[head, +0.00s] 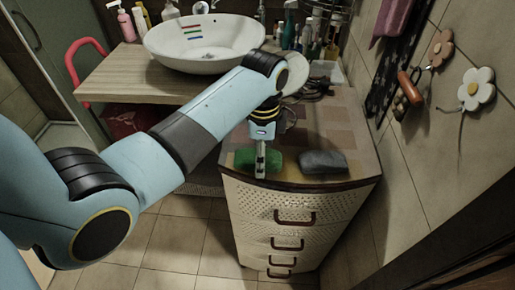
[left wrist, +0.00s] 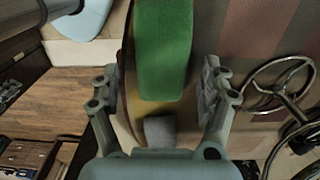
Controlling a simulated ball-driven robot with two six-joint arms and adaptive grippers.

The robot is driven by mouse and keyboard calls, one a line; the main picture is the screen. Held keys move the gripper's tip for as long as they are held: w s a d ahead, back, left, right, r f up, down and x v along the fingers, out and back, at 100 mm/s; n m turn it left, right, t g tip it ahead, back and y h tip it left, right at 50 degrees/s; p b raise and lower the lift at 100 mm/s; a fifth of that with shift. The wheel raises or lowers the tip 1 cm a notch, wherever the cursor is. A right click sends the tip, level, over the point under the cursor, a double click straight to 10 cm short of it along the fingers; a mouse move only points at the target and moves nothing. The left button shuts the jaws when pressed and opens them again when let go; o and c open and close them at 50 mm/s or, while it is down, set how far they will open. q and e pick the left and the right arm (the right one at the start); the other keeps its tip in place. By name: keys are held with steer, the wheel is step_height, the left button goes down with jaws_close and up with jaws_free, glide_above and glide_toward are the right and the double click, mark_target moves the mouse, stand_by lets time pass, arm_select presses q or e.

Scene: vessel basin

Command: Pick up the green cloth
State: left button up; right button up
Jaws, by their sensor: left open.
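The green cloth (head: 244,158) is a folded block lying near the front edge of the drawer cabinet's top. My left gripper (head: 260,170) points down over it and hides part of it in the head view. In the left wrist view, the green cloth (left wrist: 164,50) lies between the two spread fingers of my left gripper (left wrist: 160,72), with a gap on each side. The gripper is open and holds nothing. I cannot tell how high the fingertips are above the cabinet top. My right gripper is not in view.
A grey cloth (head: 323,162) lies right of the green one on the cabinet (head: 290,215). Behind are dark coiled items (head: 314,88), several bottles (head: 310,40) and a white basin (head: 203,45) on a wooden counter. A tiled wall with flower hooks (head: 476,89) bounds the right.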

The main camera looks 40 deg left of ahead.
arm_select(q)
steer(key=shift+f, duration=0.55)
steer(key=c, duration=1.1)
steer(key=shift+w+r, duration=0.1)
